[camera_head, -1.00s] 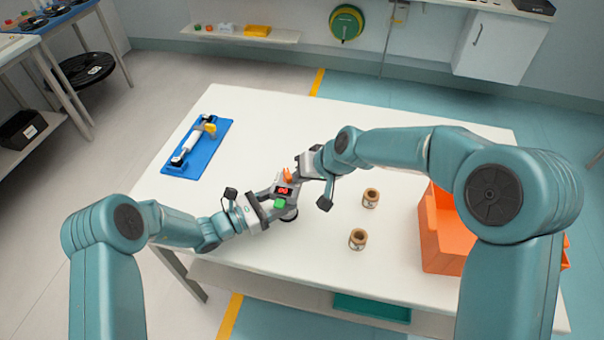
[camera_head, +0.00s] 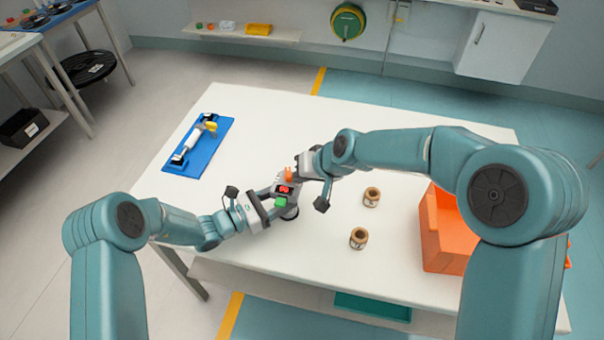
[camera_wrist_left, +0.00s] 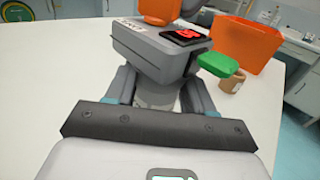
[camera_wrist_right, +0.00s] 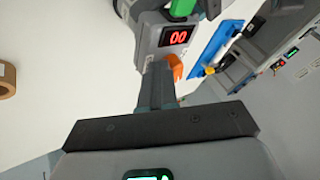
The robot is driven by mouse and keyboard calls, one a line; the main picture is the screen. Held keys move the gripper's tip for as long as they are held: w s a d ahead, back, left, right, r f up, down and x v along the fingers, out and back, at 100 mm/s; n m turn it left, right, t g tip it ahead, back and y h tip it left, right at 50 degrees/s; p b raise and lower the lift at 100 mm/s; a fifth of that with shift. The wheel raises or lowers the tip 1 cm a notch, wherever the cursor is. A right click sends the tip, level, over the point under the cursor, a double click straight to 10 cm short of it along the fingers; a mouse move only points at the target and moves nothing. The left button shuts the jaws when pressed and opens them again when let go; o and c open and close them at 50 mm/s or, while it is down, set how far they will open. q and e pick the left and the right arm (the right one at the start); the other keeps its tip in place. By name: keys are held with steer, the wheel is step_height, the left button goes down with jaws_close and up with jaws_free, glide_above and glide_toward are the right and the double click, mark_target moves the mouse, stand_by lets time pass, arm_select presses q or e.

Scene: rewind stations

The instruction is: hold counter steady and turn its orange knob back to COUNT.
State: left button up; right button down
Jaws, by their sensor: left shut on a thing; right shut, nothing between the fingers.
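The counter (camera_head: 284,190) is a small grey device with a red lit display, a green button (camera_head: 281,202) and an orange knob (camera_head: 288,174). It stands on the white table. My left gripper (camera_head: 270,201) is shut on the counter's lower body, with a finger on each side in the left wrist view (camera_wrist_left: 160,95). The display reads 00 in the right wrist view (camera_wrist_right: 175,37). My right gripper (camera_wrist_right: 158,85) is shut and empty, its fingertips close beside the orange knob (camera_wrist_right: 175,68). Whether they touch it I cannot tell.
Two brown spools (camera_head: 371,197) (camera_head: 358,238) stand on the table right of the counter. An orange bin (camera_head: 445,240) is further right. A blue board (camera_head: 207,150) with a white roller lies at the table's left. The table's back middle is clear.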

steer(key=shift+s+a, duration=0.35)
steer(key=shift+a, duration=0.05)
steer(key=shift+s+a, duration=0.2)
steer(key=shift+a, duration=0.1)
steer(key=shift+s+a, duration=0.2)
steer(key=shift+a, duration=0.55)
arm_select(q)
steer(key=shift+d, duration=0.1)
arm_select(e)
steer(key=shift+a, duration=0.3)
arm_select(q)
steer(key=shift+s, duration=0.1)
arm_select(e)
steer(key=shift+w, duration=0.2)
stand_by(0.3)
arm_select(q)
steer(key=shift+o, duration=0.4)
steer(key=shift+s, duration=0.1)
arm_select(e)
steer(key=shift+w+d, duration=0.15)
steer(key=shift+w, duration=0.6)
steer(key=shift+d+r, duration=0.1)
steer(key=shift+r, duration=0.1)
arm_select(q)
steer(key=shift+c, duration=0.4)
arm_select(e)
steer(key=v, duration=0.7)
steer(key=shift+s+r, duration=0.25)
steer(key=shift+s, duration=0.3)
